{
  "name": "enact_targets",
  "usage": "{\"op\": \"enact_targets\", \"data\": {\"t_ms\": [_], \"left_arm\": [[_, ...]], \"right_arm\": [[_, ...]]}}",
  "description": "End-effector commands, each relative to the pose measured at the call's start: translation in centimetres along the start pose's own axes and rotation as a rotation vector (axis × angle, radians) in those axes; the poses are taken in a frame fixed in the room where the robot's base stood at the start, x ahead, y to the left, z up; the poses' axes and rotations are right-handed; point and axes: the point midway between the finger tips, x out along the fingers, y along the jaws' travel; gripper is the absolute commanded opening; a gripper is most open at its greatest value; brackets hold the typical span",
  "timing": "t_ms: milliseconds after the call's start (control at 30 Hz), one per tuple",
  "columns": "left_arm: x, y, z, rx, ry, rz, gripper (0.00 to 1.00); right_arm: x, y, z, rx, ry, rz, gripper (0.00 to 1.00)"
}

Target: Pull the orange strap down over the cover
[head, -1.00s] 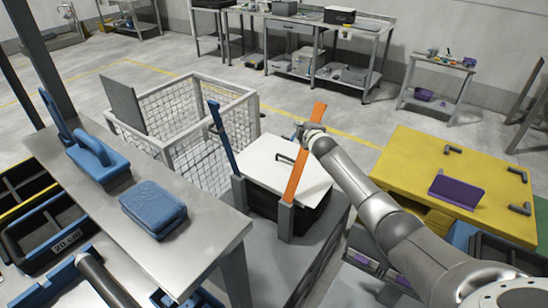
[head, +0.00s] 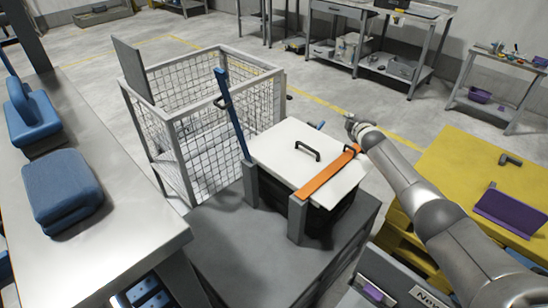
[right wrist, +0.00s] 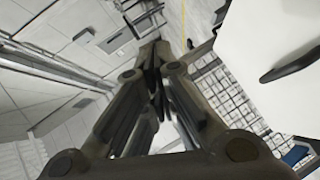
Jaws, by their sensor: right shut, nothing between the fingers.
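The orange strap (head: 326,174) lies flat across the right part of the white cover (head: 283,146), from the grey post at the front to the far edge. The cover has a black handle (head: 308,151) and sits on a dark box. My right gripper (head: 350,122) is just beyond the strap's far end, apart from it as far as I can tell. Its fingers are shut and empty in the right wrist view (right wrist: 156,55), with the cover's pale surface (right wrist: 265,35) at the right there. The blue strap (head: 231,110) stands upright and tilted at the left post. My left gripper is not in view.
A wire mesh cage (head: 195,115) stands behind and left of the box. A metal table (head: 125,205) with blue blocks is at the left. A yellow-topped unit (head: 465,165) is at the right, close to my right arm. Open floor lies beyond the box.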

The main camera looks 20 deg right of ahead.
Motion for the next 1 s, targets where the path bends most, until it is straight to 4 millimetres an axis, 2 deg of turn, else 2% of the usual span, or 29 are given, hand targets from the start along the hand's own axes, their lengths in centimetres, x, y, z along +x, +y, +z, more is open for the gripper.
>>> {"op": "enact_targets", "data": {"t_ms": [133,667,867,1000], "left_arm": [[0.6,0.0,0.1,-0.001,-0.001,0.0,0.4],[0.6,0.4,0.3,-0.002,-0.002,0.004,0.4],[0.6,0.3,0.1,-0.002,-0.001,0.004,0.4],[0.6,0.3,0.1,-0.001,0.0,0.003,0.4]], "right_arm": [[0.3,-0.5,0.3,0.001,0.001,0.0,0.0],[0.3,-0.5,0.3,0.0,0.001,0.0,0.0],[-0.1,0.9,0.0,-0.002,0.001,0.004,0.0],[-0.7,2.9,-0.6,-0.002,0.002,0.005,0.0]]}}
